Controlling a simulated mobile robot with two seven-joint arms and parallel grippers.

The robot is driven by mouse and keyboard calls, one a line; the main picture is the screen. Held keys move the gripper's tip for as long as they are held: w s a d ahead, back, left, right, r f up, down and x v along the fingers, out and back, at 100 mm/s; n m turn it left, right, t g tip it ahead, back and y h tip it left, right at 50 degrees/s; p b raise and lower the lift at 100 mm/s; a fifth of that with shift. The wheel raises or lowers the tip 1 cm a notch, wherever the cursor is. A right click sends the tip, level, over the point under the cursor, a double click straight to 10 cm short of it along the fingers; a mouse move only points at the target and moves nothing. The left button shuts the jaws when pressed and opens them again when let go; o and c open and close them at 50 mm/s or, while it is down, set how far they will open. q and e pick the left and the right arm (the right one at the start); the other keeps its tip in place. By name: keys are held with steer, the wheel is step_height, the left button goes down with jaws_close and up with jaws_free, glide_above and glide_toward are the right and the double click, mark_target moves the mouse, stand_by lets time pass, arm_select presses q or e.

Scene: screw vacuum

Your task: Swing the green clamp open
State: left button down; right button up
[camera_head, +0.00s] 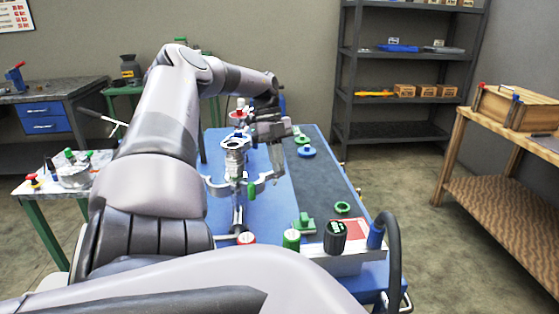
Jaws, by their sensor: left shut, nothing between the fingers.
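A silver clamp ring (215,187) with open curved arms sits around the lower part of a metal vacuum fitting (235,157) on the blue table. A green clamp part (251,189) stands upright at the front right of this ring. Whether the ring is latched is too small to tell. My left gripper (279,172) reaches in from above, to the right of the fitting, with its fingers pointing down and shut on nothing. It is above and right of the green part, and appears apart from it. My right gripper is out of view.
A green block (304,224) and green ring (343,208) lie on the dark mat (325,185), with a blue ring (307,152) farther back. Red, green and black knobs line the table's front edge. My arms cover much of the left and front.

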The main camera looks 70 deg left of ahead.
arm_select(q)
steer(key=shift+d+m+g, duration=0.4)
steer(key=shift+d+m, duration=0.45)
steer(key=shift+m, duration=0.05)
steer(key=shift+d+r, duration=0.1)
steer(key=shift+d, duration=0.05)
stand_by(0.4)
